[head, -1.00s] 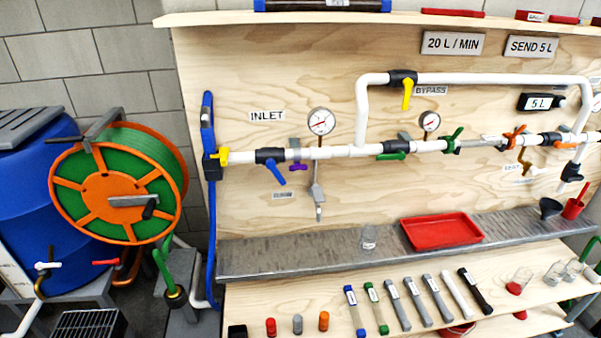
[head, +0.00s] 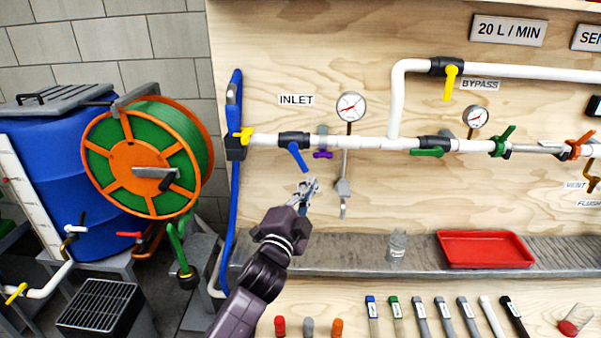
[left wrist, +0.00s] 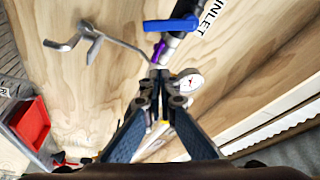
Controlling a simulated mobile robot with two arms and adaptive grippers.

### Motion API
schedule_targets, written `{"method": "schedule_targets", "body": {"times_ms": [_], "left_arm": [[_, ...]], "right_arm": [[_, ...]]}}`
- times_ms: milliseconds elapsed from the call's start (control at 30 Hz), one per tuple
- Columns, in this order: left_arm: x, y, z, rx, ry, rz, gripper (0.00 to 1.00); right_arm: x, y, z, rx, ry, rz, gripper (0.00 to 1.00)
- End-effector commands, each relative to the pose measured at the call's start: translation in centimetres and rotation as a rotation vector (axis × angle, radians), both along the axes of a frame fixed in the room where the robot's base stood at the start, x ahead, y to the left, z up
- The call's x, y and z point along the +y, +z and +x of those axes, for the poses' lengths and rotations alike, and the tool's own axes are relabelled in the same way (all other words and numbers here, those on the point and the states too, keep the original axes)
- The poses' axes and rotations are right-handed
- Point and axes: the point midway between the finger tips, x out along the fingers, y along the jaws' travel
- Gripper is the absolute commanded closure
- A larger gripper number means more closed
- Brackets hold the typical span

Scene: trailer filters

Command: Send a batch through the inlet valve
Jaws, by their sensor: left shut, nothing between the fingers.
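The inlet valve is on the white pipe below the INLET label (head: 296,100); its black body carries a blue lever (head: 298,157) that hangs down, angled to the right. The lever also shows near the top of the left wrist view (left wrist: 171,25). My left gripper (head: 310,184) is shut and empty in front of the board, just below the lever's end and apart from it as far as I can tell. Its fingertips meet in the left wrist view (left wrist: 160,72). My right gripper is not in view.
A purple handle (head: 323,155), a round gauge (head: 351,107) and a hanging metal tap (head: 343,188) are close to the right. A yellow handle (head: 246,135) is at the left. A glass jar (head: 397,245) and red tray (head: 486,249) stand on the metal shelf.

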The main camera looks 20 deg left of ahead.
Motion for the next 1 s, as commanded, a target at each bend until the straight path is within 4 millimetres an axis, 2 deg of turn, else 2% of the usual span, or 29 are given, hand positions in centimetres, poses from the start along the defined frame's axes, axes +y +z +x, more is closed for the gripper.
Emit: {"method": "schedule_targets", "body": {"times_ms": [167,400,733,800,1000], "left_arm": [[0.0,0.6,1.5,-0.004,0.001,0.001,1.00],[-0.1,1.2,5.4,-0.002,0.001,-0.001,1.00],[-0.2,1.8,10.1,-0.001,-0.001,-0.001,1.00],[1.2,1.0,9.4,0.002,0.002,0.001,1.00],[2.9,0.0,8.9,0.000,0.001,-0.001,1.00]], "right_arm": [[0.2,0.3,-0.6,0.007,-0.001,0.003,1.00],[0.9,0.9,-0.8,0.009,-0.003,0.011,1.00],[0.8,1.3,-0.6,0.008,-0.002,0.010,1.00],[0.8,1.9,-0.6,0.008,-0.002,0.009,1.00],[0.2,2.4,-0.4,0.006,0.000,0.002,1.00]]}}
